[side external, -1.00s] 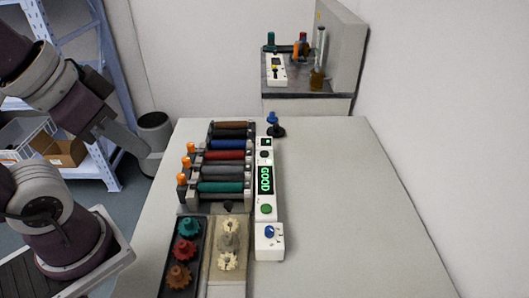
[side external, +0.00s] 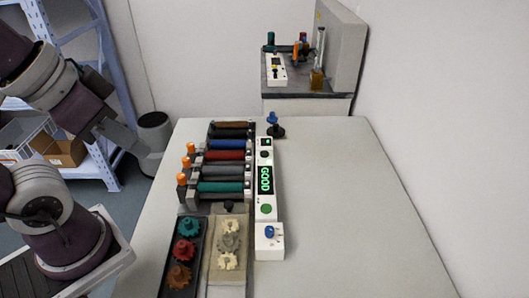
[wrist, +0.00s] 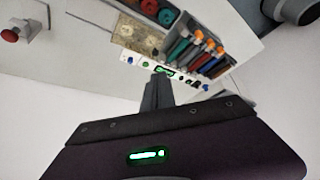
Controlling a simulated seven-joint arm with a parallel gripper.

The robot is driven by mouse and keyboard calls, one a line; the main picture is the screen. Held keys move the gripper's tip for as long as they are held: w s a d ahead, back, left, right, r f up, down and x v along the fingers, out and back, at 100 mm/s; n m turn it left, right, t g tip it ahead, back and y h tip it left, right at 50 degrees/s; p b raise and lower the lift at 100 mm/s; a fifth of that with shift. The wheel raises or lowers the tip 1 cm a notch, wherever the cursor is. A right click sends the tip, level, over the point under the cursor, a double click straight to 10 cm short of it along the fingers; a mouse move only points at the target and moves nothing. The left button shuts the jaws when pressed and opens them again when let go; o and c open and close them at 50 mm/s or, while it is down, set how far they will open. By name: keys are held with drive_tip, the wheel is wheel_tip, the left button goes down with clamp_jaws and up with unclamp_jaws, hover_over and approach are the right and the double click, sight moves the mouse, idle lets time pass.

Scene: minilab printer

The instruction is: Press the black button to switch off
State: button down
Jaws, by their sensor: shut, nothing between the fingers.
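A long white control panel (side external: 265,180) stands along the right side of the roller rack. The black button (side external: 265,154) is near its far end, below a small green indicator. A display on the panel reads GOOD in green, and a round green button (side external: 266,209) is at the near end. The panel also shows in the wrist view (wrist: 134,57), where the black button is too small to make out surely. My gripper (wrist: 158,80) is shut and empty, pointing toward the panel from a distance. I cannot make out its fingertips in the side view.
The roller rack (side external: 219,171) has orange-topped posts on its left. Gear trays (side external: 180,255) and a white box with a blue knob (side external: 269,243) stand nearer. A blue-topped peg (side external: 274,125) stands beyond the panel. The table's right side (side external: 345,220) is clear.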

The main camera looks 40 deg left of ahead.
drive_tip(key=shift+w, duration=0.1)
drive_tip(key=n+t, duration=0.4)
drive_tip(key=n, duration=0.4)
hover_over(262, 154)
wheel_tip(262, 154, down, 14)
drive_tip(key=shift+f, duration=4.35)
drive_tip(key=shift+f, duration=0.15)
drive_tip(key=shift+f, duration=0.25)
